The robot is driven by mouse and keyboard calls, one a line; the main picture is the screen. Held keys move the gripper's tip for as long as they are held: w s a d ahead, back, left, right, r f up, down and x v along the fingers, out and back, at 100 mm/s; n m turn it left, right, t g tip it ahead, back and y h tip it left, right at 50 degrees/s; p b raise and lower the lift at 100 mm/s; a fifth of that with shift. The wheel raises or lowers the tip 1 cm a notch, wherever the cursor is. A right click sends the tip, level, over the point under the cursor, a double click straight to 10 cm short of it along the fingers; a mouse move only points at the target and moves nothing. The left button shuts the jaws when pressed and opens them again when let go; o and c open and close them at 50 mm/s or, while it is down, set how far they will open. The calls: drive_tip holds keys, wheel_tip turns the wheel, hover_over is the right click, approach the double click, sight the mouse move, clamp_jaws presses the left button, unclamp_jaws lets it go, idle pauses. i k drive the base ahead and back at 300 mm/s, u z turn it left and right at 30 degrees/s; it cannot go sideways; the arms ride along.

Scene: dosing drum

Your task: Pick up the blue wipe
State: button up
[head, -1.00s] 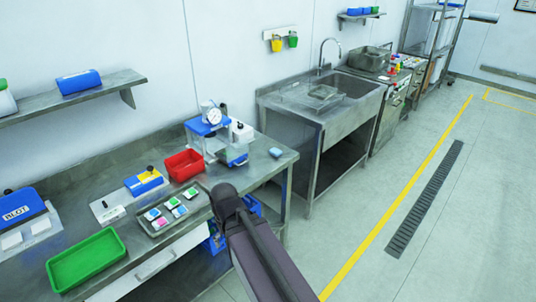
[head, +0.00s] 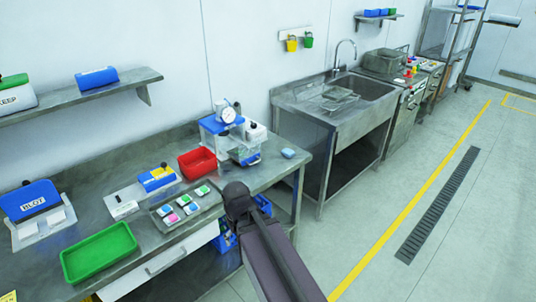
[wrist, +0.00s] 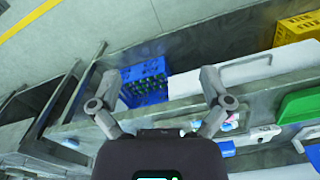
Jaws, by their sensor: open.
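The small pale-blue wipe (head: 288,153) lies flat on the right end of the steel bench (head: 262,172) in the head view. A small pale-blue patch near the left of the wrist view (wrist: 71,143) looks like the same wipe, but it is too small to be sure. My gripper (wrist: 160,85) is open and empty, its two fingers spread apart, above the front edge of the bench. In the head view my arm's end is in front of the bench, nearer than the wipe and to its left; the fingers are not clear there.
A clear-and-blue device with a dial (head: 228,135) stands just left of the wipe. A red bin (head: 198,163), a tray of coloured pieces (head: 205,209) and a green tray (head: 98,252) are further left. A steel sink (head: 330,112) stands to the right. The floor is clear.

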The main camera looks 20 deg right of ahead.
sight(286, 152)
drive_tip(key=k, duration=0.65)
drive_tip(key=z, duration=0.75)
drive_tip(key=i, duration=1.65)
drive_tip(key=u, duration=0.15)
